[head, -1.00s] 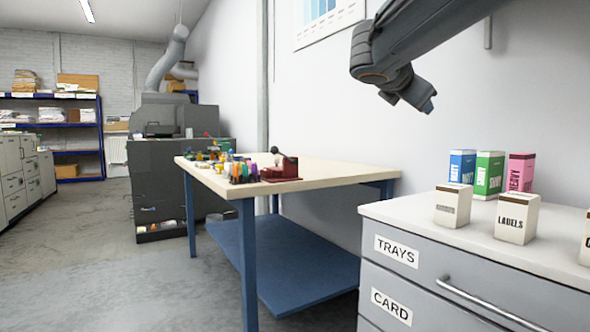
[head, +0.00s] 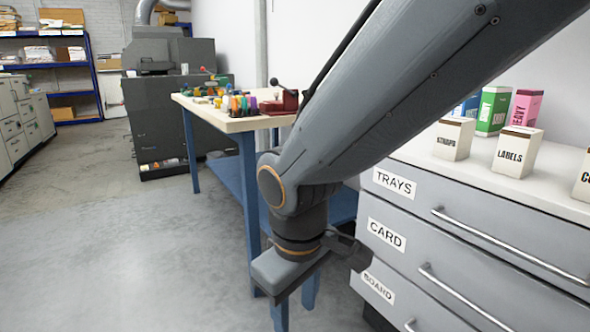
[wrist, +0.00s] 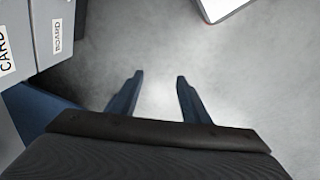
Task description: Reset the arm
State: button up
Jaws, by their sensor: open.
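My gripper (head: 296,304) hangs low at the end of my arm in the head view, pointing down in front of the drawer unit (head: 392,215) and the worktable (head: 236,122). In the wrist view my gripper (wrist: 159,76) shows two dark blue fingers spread apart, with only bare grey floor between them. It is open and holds nothing. My arm crosses the head view from the upper right and hides part of the worktable and of the drawer unit.
Cartons, including a LABELS box (head: 515,151) and a green box (head: 493,110), stand on the drawer unit. Coloured bottles and a red tool (head: 281,102) are on the worktable. A dark machine (head: 170,110) stands behind. The floor (head: 120,260) at left is clear.

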jog(key=s+a+f+m+g, duration=0.2)
jog(key=s+f+m, duration=0.15)
jog(key=s, duration=0.45)
jog(key=d+r+m+p, duration=0.3)
jog(key=d+r+p, duration=0.7)
jog(key=r+p, duration=0.3)
jog(key=d+r+m+p, duration=0.3)
jog(key=d+r+p, duration=0.8)
jog(key=p, duration=0.6)
notch_tip(320, 180, up, 3)
jog(key=shift+f, duration=0.2)
